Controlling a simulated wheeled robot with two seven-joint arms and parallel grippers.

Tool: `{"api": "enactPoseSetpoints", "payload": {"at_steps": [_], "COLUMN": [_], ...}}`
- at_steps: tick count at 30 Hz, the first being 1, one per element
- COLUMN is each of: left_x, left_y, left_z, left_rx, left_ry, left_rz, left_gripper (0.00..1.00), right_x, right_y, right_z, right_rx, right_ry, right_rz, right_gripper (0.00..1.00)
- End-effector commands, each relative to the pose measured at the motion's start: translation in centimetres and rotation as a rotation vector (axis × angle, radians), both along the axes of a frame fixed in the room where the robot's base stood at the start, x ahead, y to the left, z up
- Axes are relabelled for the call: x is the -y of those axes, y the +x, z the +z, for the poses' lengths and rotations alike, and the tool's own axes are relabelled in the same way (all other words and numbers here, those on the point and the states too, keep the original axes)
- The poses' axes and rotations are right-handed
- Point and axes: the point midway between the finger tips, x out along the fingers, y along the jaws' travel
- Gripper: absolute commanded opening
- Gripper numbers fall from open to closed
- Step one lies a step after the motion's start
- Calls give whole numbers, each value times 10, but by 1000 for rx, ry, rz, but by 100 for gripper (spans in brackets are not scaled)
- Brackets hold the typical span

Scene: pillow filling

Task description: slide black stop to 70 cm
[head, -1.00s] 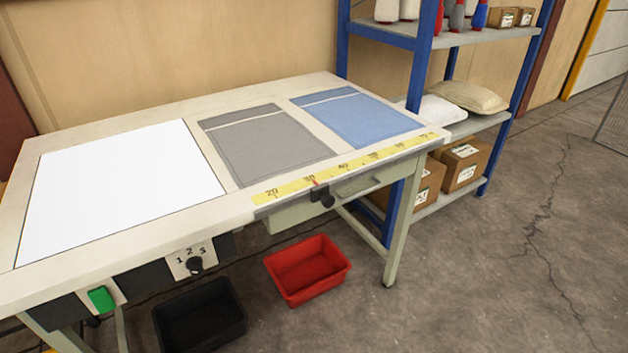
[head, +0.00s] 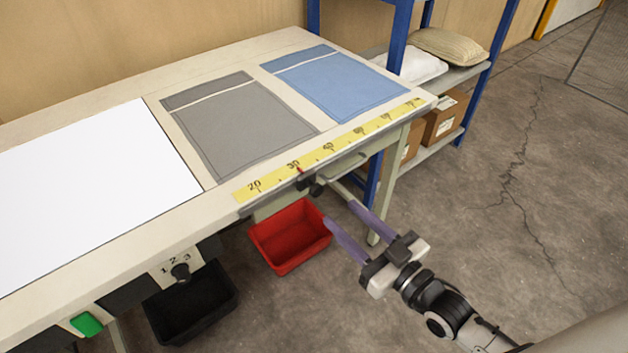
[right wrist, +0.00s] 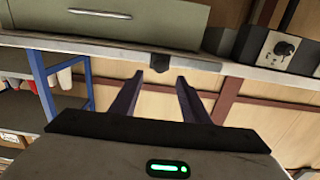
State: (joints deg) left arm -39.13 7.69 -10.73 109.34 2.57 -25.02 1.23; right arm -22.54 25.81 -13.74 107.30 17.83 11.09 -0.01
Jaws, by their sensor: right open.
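The black stop (head: 312,185) sits on the front edge rail of the table. Its red pointer (head: 300,170) stands at about the 30 mark of the yellow scale (head: 328,149), whose higher numbers run toward the right end. My right gripper (head: 340,213) is open and empty, with its two purple fingers pointing at the stop from in front. In the right wrist view the stop (right wrist: 160,62) hangs under the table edge, just beyond and between the open fingertips (right wrist: 160,76). The fingers look apart from it. My left gripper is not in view.
A grey fabric piece (head: 235,130) and a blue one (head: 335,85) lie on the table (head: 185,75). A drawer (right wrist: 150,18) is beside the stop under the tabletop. A red bin (head: 290,238) and a black bin (head: 190,305) stand below. A blue-framed shelf (head: 398,40) stands beyond the right end.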

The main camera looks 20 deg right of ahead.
Motion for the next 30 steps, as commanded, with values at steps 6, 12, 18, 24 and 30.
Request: {"api": "enactPoseSetpoints", "payload": {"at_steps": [6, 12, 18, 24, 30], "left_x": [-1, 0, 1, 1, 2], "left_y": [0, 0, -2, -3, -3], "left_z": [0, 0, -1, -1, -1], "left_rx": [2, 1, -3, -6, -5], "left_ry": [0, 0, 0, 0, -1], "left_rz": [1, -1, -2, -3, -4], "left_gripper": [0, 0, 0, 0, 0], "right_x": [-11, -24, -32, -34, -34], "right_y": [32, 67, 89, 95, 94], "right_z": [4, 3, 2, 2, 2], "right_rx": [13, 10, 8, 7, 7], "right_ry": [5, 4, 4, 2, 2], "right_rz": [1, 1, 1, 1, 1], "right_gripper": [42, 42, 42, 42, 39]}}
